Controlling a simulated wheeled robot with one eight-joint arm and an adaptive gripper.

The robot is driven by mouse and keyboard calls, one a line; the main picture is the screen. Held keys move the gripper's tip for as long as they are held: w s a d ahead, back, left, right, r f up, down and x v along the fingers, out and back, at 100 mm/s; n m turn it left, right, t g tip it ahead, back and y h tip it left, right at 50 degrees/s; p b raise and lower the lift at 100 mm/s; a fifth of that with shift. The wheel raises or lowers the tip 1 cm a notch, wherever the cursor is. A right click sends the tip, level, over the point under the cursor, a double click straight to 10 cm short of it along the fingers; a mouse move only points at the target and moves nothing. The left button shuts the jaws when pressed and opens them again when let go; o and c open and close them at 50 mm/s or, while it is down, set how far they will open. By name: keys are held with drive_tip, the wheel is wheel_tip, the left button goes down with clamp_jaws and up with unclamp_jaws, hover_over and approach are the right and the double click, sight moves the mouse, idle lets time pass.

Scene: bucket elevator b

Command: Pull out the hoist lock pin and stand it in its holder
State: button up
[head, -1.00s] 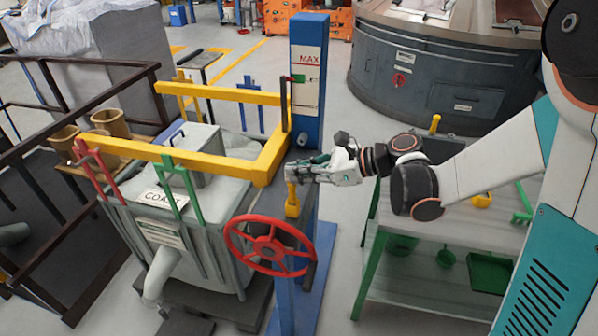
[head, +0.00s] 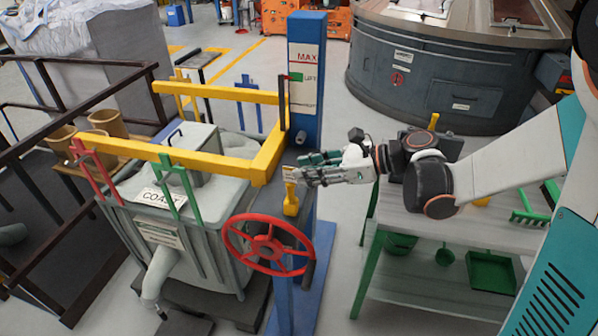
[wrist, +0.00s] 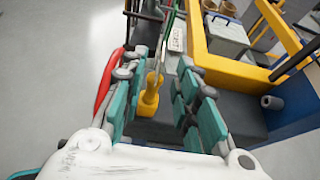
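A yellow upright piece (head: 291,204) stands on the grey ledge beside the blue column, just above the red handwheel. A narrower part (head: 290,175) rises from its top. I take this to be the lock pin in its holder, but the two are hard to tell apart. My gripper (head: 301,170) is open just right of this top part. In the wrist view, the yellow piece (wrist: 149,100) shows between the spread teal fingers, beyond them, and appears clear of both.
A red handwheel (head: 268,245) stands in front of the ledge. A yellow frame (head: 266,165) and the blue column (head: 306,85) stand close behind my gripper. A bench (head: 425,215) with green tools lies to the right. The grey floor between is clear.

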drive_tip(key=v, duration=0.8)
drive_tip(key=shift+d, duration=0.35)
drive_tip(key=shift+s+r, duration=0.1)
drive_tip(key=shift+s, duration=0.05)
